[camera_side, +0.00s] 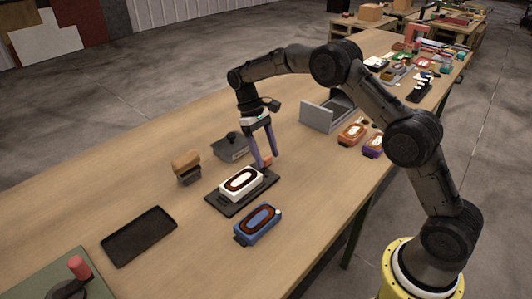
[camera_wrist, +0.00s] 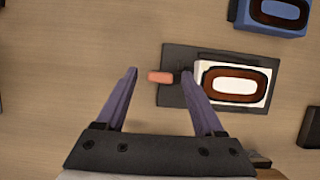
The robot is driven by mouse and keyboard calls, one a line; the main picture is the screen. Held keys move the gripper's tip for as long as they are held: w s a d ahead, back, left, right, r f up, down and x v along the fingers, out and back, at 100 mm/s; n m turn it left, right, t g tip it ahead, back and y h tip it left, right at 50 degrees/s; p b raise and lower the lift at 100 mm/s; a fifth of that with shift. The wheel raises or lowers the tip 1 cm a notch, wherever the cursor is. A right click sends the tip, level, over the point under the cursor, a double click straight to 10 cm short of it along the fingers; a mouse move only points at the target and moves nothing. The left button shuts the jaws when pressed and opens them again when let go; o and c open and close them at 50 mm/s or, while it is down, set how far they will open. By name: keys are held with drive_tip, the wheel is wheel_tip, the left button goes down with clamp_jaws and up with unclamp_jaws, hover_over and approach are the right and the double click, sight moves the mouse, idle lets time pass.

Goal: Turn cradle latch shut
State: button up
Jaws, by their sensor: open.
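The cradle (camera_side: 224,207) is a dark flat plate on the wooden table; in the wrist view its plate (camera_wrist: 172,96) is right of centre. A white detector (camera_side: 241,183) with a dark red oval ring lies on it, also in the wrist view (camera_wrist: 235,87). A small orange latch handle (camera_wrist: 160,77) sticks out past the cradle's left edge in the wrist view; it shows in the side view (camera_side: 266,160) at the far end. My gripper (camera_wrist: 159,72) is open, its purple fingers on either side of the handle. Contact cannot be told.
A blue detector (camera_side: 257,224) lies in front of the cradle, and an empty black tray (camera_side: 138,237) to the left. A brown block (camera_side: 186,162) and a dark grey device (camera_side: 231,148) stand behind. Orange (camera_side: 352,134) and purple (camera_side: 374,146) units lie to the right.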

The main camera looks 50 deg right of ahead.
drive_tip(key=v, duration=1.2)
